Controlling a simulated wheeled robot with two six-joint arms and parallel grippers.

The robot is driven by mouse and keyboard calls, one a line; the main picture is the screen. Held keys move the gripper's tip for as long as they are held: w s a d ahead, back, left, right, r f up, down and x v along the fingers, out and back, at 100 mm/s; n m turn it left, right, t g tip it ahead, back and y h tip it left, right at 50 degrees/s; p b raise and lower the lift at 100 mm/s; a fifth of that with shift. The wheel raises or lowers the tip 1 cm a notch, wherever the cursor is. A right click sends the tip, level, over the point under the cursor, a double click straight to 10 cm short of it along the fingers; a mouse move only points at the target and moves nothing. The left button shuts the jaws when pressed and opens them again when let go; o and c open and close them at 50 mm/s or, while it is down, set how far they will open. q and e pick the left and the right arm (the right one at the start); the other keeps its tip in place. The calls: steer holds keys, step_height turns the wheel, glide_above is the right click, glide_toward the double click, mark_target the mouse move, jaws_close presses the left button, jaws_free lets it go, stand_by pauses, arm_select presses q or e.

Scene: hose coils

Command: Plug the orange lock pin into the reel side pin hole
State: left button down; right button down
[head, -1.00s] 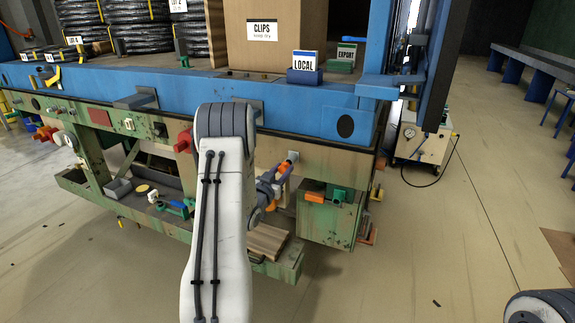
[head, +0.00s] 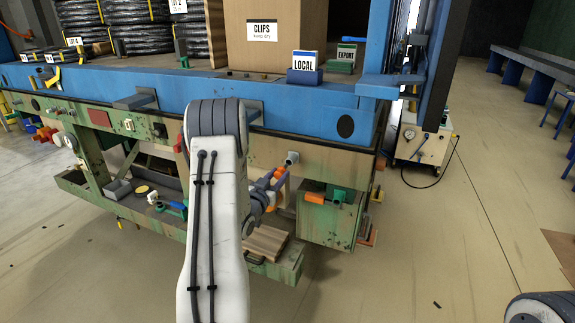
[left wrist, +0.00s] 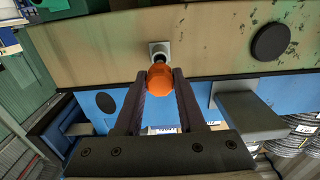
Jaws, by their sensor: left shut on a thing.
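The orange lock pin (left wrist: 160,77) is between the fingertips of my left gripper (left wrist: 159,80), which is shut on its orange head. In the head view the pin (head: 279,173) lies just below and left of a grey square socket with the pin hole (head: 292,157) on the beige side panel. In the left wrist view the pin's dark shaft points at this socket (left wrist: 159,49). I cannot tell whether its tip is outside or slightly in the hole. My left gripper (head: 277,177) is partly hidden behind my arm in the head view. My right gripper is out of view.
A blue-edged bench top (head: 300,108) overhangs the panel. A green box (head: 328,220) with an orange piece (head: 314,198) stands right of the gripper. A wooden block (head: 265,243) lies below. A dark round disc (left wrist: 270,42) is on the panel. Open floor lies to the right.

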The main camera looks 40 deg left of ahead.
arm_select(q)
steer(key=shift+b+v, duration=0.75)
steer(key=shift+v, duration=2.4)
steer(key=shift+w+d+f, duration=0.1)
steer(key=w+d+f+b, duration=0.4)
steer(key=d+f+b, duration=0.1)
steer(key=d+b, duration=0.2)
steer(key=w+d+f+b, duration=0.4)
steer(key=d+f+b, duration=0.2)
steer(key=d+b, duration=0.1)
steer(key=shift+w+d+b, duration=0.3)
steer(key=shift+d, duration=0.3)
steer(key=shift+f, duration=0.15)
steer(key=shift+w, duration=0.1)
steer(key=shift+x, duration=1.1)
steer(key=shift+b, duration=0.35)
